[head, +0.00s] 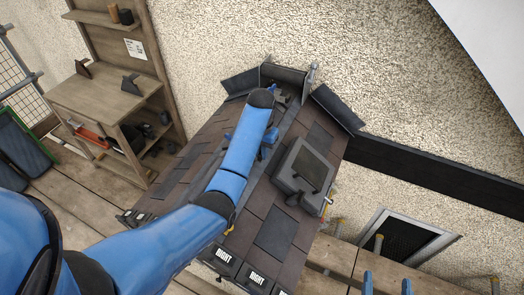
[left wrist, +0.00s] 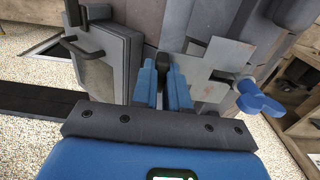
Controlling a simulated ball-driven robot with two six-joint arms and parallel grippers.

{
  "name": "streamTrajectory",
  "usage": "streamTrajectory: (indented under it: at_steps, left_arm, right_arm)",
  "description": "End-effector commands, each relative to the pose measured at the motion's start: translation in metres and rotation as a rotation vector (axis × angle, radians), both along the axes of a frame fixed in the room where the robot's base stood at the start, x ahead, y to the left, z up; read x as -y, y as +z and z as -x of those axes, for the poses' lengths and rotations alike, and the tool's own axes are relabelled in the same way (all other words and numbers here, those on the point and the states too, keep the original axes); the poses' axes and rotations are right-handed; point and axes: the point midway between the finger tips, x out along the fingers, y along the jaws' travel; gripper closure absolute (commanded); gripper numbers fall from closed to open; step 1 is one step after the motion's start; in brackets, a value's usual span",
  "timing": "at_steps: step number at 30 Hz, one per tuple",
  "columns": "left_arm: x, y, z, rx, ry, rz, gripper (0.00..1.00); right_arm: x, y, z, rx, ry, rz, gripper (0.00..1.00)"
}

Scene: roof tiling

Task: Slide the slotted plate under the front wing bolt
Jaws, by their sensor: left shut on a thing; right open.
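In the left wrist view my left gripper (left wrist: 164,92) is shut on the dark upright grip of the slotted plate (left wrist: 202,72). The plate is a flat, thin grey sheet, and its notched edge faces right. A blue wing bolt (left wrist: 260,99) stands at that edge, its shank close by the notch. I cannot tell whether the plate is under its head. In the head view my left forearm hides the plate and most of the gripper. My right gripper (head: 386,287) is open and empty at the bottom edge.
A skylight (head: 303,168) stands up from the roof, right of my left arm; it is close to the gripper in the wrist view (left wrist: 105,62). Dark shingles (head: 277,232) cover the slope. A wooden workbench (head: 105,95) is at the left, a rough wall behind.

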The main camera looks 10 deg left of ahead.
Motion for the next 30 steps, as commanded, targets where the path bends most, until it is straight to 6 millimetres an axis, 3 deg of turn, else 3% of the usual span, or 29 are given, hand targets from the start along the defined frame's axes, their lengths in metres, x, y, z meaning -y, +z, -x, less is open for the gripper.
streamTrajectory:
  at_steps: [30]
  left_arm:
    - [-0.010, 0.000, -0.002, 0.000, 0.000, 0.000, 1.00]
  right_arm:
    - [0.000, 0.000, 0.000, 0.000, 0.000, 0.000, 0.19]
